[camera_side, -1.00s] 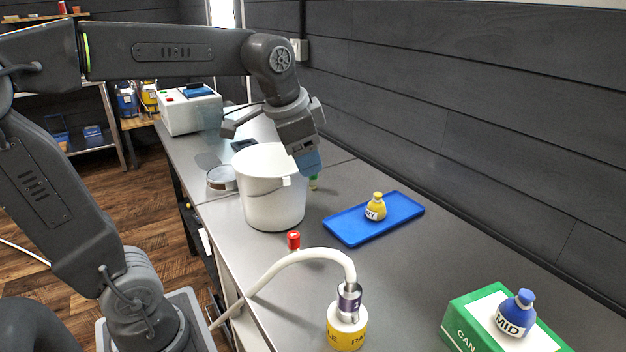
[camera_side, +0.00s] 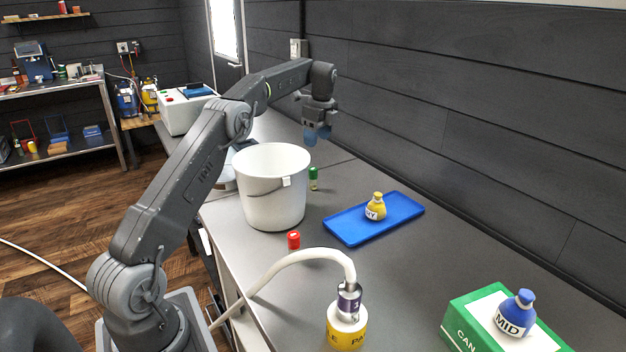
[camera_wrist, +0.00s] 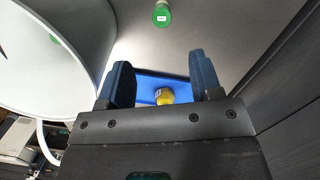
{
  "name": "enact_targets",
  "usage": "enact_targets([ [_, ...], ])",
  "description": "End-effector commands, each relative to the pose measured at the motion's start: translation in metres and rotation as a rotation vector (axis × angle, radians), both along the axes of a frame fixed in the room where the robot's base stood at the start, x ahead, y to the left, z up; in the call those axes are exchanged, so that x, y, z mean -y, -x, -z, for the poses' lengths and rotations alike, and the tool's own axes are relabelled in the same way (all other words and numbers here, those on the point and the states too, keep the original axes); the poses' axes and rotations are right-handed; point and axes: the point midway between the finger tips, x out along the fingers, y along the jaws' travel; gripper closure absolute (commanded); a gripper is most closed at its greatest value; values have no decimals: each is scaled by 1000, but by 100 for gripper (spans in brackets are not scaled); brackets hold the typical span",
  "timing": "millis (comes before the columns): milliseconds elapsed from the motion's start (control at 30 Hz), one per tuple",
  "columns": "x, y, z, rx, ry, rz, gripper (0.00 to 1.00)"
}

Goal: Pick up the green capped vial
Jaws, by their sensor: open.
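The green capped vial (camera_side: 313,178) stands upright on the grey bench in the side view, close to the right side of a white bucket. In the wrist view the vial (camera_wrist: 162,14) shows at the top edge, beyond and between my fingertips. My gripper (camera_side: 318,136) is open and empty, with blue finger pads pointing down. It is above the bench, behind the vial as seen from the side camera, and apart from it. In the wrist view my gripper (camera_wrist: 161,75) has its two blue pads spread wide.
The white bucket (camera_side: 272,192) stands left of the vial. A blue tray (camera_side: 400,212) with a yellow bottle (camera_side: 375,206) lies to the right. A red capped vial (camera_side: 294,240), a curved white hose (camera_side: 300,259) and a dark wall bound the work area.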

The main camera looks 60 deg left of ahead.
Motion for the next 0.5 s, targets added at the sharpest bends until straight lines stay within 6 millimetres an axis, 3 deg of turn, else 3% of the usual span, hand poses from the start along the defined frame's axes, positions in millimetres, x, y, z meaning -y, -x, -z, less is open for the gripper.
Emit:
enact_targets([
  [500, -11, 3, 79, -5, 2, 7, 41],
])
